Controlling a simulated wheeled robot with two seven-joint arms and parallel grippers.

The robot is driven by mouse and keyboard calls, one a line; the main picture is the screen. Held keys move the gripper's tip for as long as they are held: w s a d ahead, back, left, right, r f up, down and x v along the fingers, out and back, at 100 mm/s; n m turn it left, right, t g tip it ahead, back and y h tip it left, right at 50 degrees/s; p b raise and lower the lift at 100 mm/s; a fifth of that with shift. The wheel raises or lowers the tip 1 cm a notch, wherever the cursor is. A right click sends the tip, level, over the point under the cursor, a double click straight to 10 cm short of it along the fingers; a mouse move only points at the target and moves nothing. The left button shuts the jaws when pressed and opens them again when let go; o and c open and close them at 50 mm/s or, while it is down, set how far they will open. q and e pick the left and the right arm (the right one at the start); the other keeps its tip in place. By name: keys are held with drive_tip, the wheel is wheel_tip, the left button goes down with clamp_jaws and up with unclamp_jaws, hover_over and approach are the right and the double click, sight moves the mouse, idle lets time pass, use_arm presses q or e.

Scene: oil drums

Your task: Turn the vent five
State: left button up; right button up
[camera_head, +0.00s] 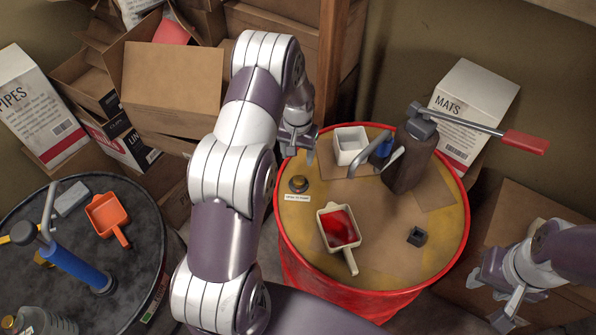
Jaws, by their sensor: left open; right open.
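A small round brass-coloured cap (298,184), which looks like the vent, sits on the yellow top of the red drum (405,262), near its left rim. A small white label (297,198) lies just in front of it; its print is too small to read. My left gripper (297,155) is open and empty above the back left part of the drum, behind the cap and apart from it. My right gripper (497,302) is open and empty off the drum's right side.
The drum top also holds a white box (350,145), a dark pump with a red handle (412,160), a scoop with red contents (338,228) and a small black block (416,236). A black drum (125,265) stands left. Cardboard boxes (172,90) fill the back.

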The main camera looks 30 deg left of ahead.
use_arm(q)
drive_tip(key=p, duration=0.3)
hover_over(298, 181)
drive_tip(key=f, duration=0.5)
drive_tip(key=shift+s+d+f, duration=0.1)
drive_tip(key=shift+s+d, duration=0.2)
drive_tip(key=f, duration=0.3)
drive_tip(key=w+a+f, duration=0.1)
drive_tip(key=shift+w+f, duration=0.1)
drive_tip(key=shift+f, duration=0.15)
drive_tip(key=shift+s+d+r, duration=0.2)
drive_tip(key=shift+s+d, duration=0.15)
drive_tip(key=shift+a, duration=0.1)
drive_tip(key=c, duration=1)
use_arm(e)
drive_tip(key=r, duration=0.1)
drive_tip(key=s+r, duration=0.1)
drive_tip(key=d+r, duration=0.1)
drive_tip(key=r, duration=0.1)
drive_tip(key=shift+s, duration=0.35)
